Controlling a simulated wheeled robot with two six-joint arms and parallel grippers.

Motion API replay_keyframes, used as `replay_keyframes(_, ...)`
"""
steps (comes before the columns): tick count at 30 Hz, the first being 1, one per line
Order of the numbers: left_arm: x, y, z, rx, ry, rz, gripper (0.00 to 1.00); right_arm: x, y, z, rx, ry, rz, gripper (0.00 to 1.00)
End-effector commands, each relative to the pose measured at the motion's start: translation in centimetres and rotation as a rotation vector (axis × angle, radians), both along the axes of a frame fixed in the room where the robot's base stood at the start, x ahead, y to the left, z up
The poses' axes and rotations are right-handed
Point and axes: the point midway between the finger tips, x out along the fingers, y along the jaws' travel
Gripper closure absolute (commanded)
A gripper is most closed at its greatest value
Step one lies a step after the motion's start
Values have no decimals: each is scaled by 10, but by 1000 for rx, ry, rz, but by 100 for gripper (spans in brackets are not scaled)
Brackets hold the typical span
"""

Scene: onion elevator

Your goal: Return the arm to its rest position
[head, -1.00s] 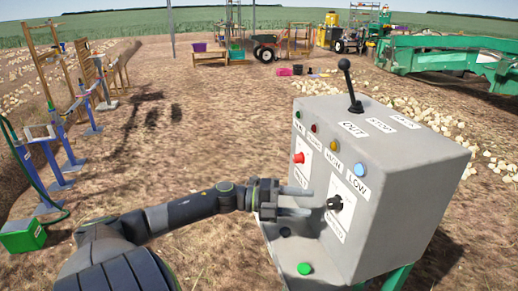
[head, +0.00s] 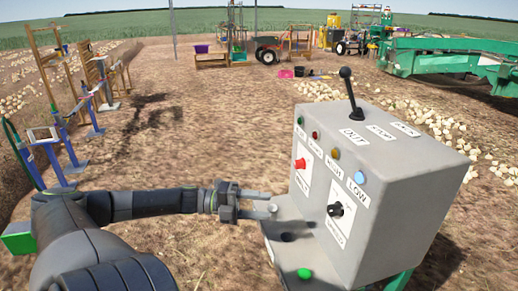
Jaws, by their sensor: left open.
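My left arm comes in from the lower left, with its black forearm level. My left gripper (head: 273,201) is open and empty, with its two light fingers pointing right. In the picture it lies left of the grey control box (head: 405,165), over the edge of the box's lower ledge. The fingertips appear apart from the red button (head: 300,164) and the black knob (head: 335,210) on the box's front. My right gripper is out of view.
A black lever (head: 350,92) stands on top of the box. A green button (head: 304,273) sits on the low ledge. Wooden and blue stands (head: 70,150) are at left. Pale onions lie behind the box near a green machine (head: 450,58). Bare soil between is clear.

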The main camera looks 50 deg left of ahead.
Motion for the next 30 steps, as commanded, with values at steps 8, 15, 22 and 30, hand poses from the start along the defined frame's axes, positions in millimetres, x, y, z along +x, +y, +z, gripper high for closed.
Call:
replay_keyframes(8,0,0,0,1,1,0,50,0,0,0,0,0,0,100)
replay_keyframes(15,1,1,-2,-2,3,8,50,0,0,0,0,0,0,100)
replay_keyframes(22,8,55,-64,-103,114,284,50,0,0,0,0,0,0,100)
replay_keyframes(30,-36,128,-243,-373,451,854,50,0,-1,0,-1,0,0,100)
